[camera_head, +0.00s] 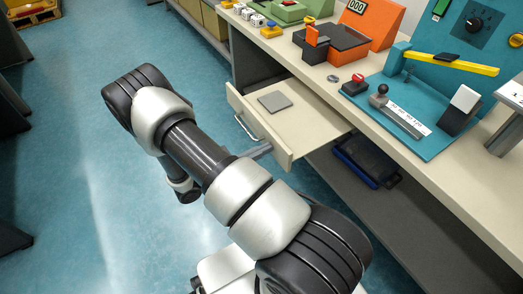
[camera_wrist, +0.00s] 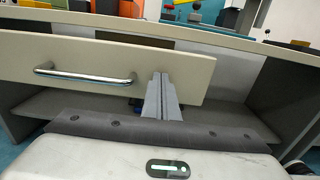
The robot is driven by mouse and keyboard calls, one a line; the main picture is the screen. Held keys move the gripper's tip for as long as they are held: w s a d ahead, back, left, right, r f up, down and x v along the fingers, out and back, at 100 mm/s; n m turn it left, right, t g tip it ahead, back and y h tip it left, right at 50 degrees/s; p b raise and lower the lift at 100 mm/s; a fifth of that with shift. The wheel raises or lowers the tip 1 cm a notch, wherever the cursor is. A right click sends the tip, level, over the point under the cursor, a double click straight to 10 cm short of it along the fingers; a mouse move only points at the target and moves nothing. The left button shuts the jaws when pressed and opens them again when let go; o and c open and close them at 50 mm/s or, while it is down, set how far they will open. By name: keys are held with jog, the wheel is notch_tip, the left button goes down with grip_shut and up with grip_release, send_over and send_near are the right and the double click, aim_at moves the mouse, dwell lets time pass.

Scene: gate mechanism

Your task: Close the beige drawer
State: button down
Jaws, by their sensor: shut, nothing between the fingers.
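The beige drawer (camera_head: 312,112) stands pulled out from under the counter in the head view, with a flat grey plate (camera_head: 274,101) lying inside. Its front panel (camera_wrist: 60,58) and silver bar handle (camera_wrist: 84,75) fill the left of the wrist view. My gripper (camera_wrist: 163,82) is shut and empty, its fingertips at the lower right part of the drawer front, to the right of the handle. In the head view my gripper (camera_head: 262,150) reaches the near end of the front panel. I cannot tell whether the fingertips touch it.
The counter (camera_head: 440,185) carries a teal panel (camera_head: 405,115) with a yellow lever (camera_head: 450,63), and an orange device (camera_head: 370,22). A dark blue box (camera_head: 366,160) lies on the shelf below the drawer. Open blue floor (camera_head: 60,150) lies to the left.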

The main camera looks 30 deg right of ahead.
aim_at(288, 144)
jog(key=d, duration=1.5)
jog(key=d+b, duration=0.1)
jog(key=d, duration=0.7)
jog(key=shift+w+d, duration=0.35)
jog(key=shift+w, duration=0.05)
jog(key=shift+d+r, duration=0.1)
jog(key=shift+d, duration=0.15)
jog(key=shift+d, duration=0.1)
jog(key=shift+w+a, duration=0.1)
jog(key=shift+a, duration=0.35)
jog(key=a, duration=0.4)
jog(key=a+p, duration=0.1)
jog(key=a, duration=0.8)
jog(key=shift+s+a+p, duration=0.35)
jog(key=shift+a+p, duration=0.05)
